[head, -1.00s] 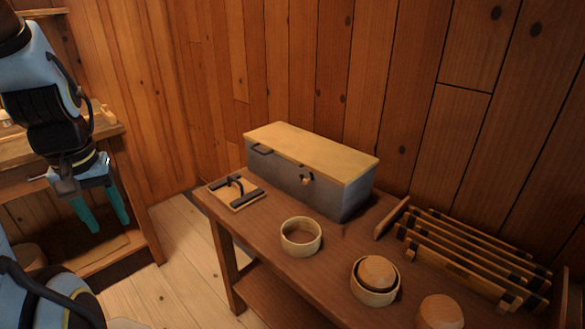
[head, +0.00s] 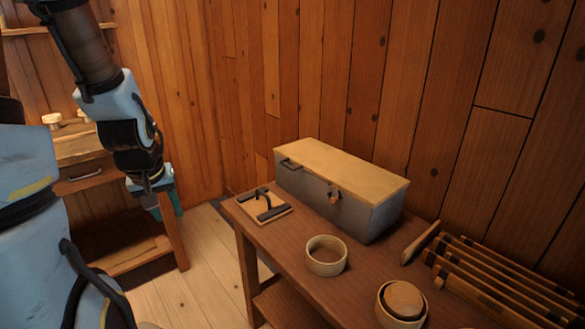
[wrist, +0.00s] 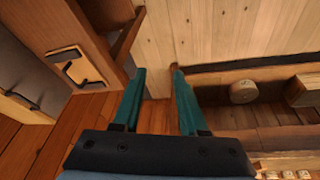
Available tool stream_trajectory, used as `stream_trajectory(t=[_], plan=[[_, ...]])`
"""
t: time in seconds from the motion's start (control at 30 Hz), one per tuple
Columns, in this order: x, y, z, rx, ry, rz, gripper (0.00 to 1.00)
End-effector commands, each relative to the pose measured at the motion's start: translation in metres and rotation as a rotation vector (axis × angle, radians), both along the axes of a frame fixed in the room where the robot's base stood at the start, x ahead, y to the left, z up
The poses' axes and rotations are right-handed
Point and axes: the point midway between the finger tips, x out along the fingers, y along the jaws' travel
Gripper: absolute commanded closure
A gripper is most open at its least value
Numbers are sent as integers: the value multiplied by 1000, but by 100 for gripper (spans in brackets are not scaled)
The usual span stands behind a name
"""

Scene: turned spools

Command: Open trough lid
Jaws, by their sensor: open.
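The trough (head: 338,207) is a grey box with a pale wooden lid (head: 345,170) on top. It stands at the back of the dark wooden table, against the plank wall, and the lid is closed. My gripper (head: 168,205) hangs to the left of the table, apart from the trough. In the wrist view its teal fingers (wrist: 158,85) are spread with nothing between them.
A round wooden bowl (head: 326,256), a ring holding a wooden piece (head: 402,304) and a slatted rack (head: 500,275) share the table. Another bench (head: 100,150) stands at the left. Floor shows between them.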

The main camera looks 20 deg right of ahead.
Motion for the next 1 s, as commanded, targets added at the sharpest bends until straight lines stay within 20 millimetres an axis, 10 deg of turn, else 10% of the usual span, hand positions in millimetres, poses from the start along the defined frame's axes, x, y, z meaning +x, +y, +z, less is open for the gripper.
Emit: stream_trajectory(t=[0.27,0.5,1.0], plan=[[68,-126,-50,-424,-175,67,58],[84,-229,-44,-952,-198,216,58],[101,-285,-23,-1290,-170,339,58]])
